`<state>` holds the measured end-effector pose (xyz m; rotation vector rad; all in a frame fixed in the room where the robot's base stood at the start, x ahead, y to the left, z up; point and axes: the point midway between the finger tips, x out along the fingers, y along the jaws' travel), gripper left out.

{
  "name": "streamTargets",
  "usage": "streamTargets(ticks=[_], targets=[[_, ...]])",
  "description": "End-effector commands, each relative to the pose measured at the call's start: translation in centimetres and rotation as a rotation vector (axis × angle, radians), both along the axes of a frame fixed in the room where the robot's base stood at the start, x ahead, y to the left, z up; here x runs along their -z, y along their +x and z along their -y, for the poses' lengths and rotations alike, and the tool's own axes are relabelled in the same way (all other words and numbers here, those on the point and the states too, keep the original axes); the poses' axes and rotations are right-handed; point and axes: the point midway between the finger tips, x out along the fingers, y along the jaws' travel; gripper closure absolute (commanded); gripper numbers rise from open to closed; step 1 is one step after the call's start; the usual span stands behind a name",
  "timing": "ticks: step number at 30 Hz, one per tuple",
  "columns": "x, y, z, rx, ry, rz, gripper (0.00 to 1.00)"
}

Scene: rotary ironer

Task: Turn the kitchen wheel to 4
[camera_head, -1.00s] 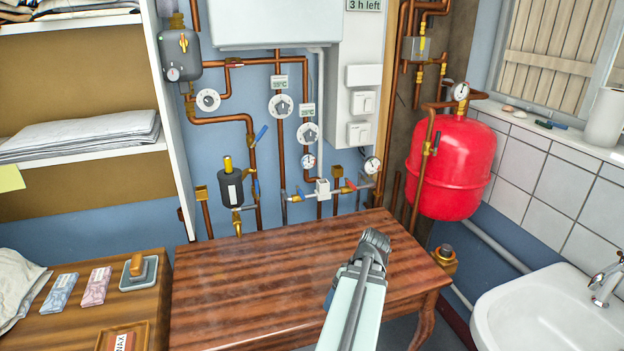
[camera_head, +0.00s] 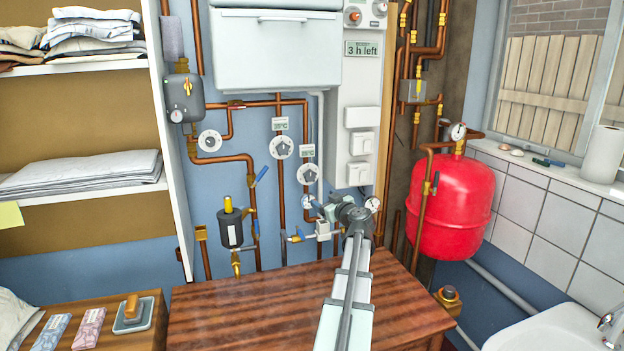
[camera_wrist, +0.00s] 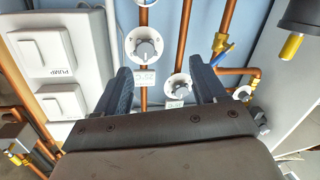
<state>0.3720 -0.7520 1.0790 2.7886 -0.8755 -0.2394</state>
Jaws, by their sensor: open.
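Several white dials with grey knobs sit on the copper pipes of the blue wall: a left one (camera_head: 210,141), a middle one (camera_head: 281,147) and a lower right one (camera_head: 307,174). I cannot read which is the kitchen wheel. My gripper (camera_head: 325,210) is just below the lower right dial in the head view. The wrist view looks upside down. There my gripper (camera_wrist: 160,66) is open and empty, its fingers spread. The lower right dial (camera_wrist: 145,46) and middle dial (camera_wrist: 177,88) appear between the fingers, apart from them.
A wooden table (camera_head: 240,318) stands below the pipes. A red tank (camera_head: 455,205) is at right, a black cylinder (camera_head: 231,228) at left. White switches (camera_head: 360,172) sit right of the dials. Valves and a gauge (camera_head: 372,203) lie close around my gripper.

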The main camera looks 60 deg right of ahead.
Motion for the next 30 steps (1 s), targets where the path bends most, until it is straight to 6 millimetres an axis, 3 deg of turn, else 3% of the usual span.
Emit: streamTargets(ticks=[4,11,30], targets=[[-2.2,0.1,1.9,0.057,-0.055,0.054,0.3],[-2.6,1.1,3.3,0.072,-0.067,0.067,0.3],[-2.6,9.1,9.9,0.072,-0.065,0.065,0.3]])
